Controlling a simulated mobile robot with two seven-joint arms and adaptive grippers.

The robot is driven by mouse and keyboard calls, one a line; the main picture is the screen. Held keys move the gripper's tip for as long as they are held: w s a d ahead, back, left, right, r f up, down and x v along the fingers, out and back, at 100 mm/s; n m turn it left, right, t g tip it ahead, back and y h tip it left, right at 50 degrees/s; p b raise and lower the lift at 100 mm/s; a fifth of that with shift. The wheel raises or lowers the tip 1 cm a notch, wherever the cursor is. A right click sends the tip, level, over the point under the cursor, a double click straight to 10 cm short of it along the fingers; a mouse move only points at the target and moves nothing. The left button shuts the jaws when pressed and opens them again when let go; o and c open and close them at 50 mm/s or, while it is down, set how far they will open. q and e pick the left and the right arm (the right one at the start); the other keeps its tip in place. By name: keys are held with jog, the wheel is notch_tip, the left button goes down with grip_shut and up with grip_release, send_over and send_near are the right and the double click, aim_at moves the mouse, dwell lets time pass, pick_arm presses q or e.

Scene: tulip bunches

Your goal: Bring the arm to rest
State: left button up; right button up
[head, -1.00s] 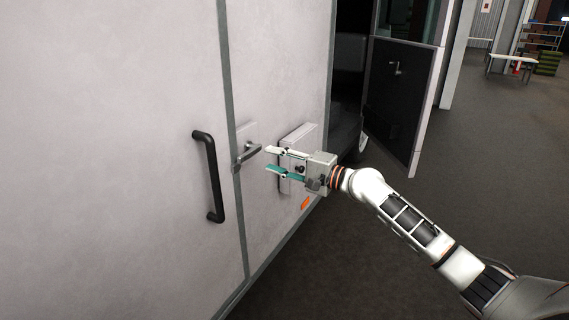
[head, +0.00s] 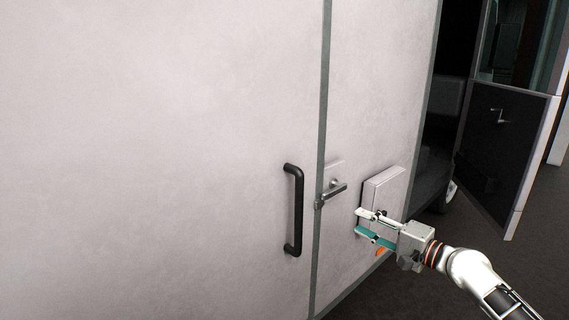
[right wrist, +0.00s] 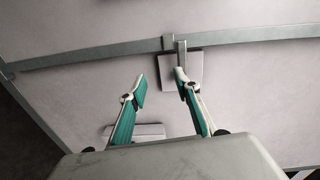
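My right gripper (head: 362,222) is in front of the light grey panel of a vehicle or cabinet, to the right of a silver lever handle (head: 333,192). Its two white-and-teal fingers are spread apart with nothing between them. In the right wrist view the open fingers (right wrist: 160,82) point towards the panel, with the lever handle (right wrist: 181,58) and its plate beyond the right fingertip. The gripper appears clear of the handle. My left gripper is not in view.
A black vertical pull handle (head: 293,210) is on the panel left of the seam. A pale raised box (head: 385,187) sits on the panel behind my right gripper. An open dark door (head: 500,150) stands at the right. Dark floor shows at the lower right.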

jog(key=s+a+f+n+h, duration=0.1)
jog(key=s+a+f+n, duration=0.1)
jog(key=s+f, duration=0.45)
jog(key=s+a+f+n+g+h, duration=0.1)
jog(key=s+a+f+n, duration=0.15)
jog(key=f, duration=0.75)
jog(key=s+a+f+n+h, duration=0.2)
jog(key=s+f, duration=0.4)
jog(key=f, duration=0.2)
jog(key=s+f+n+g+h, duration=0.1)
jog(key=s+f+n, duration=0.2)
jog(key=s, duration=0.7)
jog(key=s+f+n+g+h, duration=0.1)
jog(key=s+f+n, duration=0.3)
jog(key=s+f, duration=0.4)
jog(key=shift+s+d+h, duration=0.2)
jog(key=shift+s+h, duration=0.6)
jog(key=shift+s, duration=0.25)
jog(key=shift+n, duration=0.25)
jog(key=shift+a, duration=0.1)
jog(key=shift+c, duration=0.6)
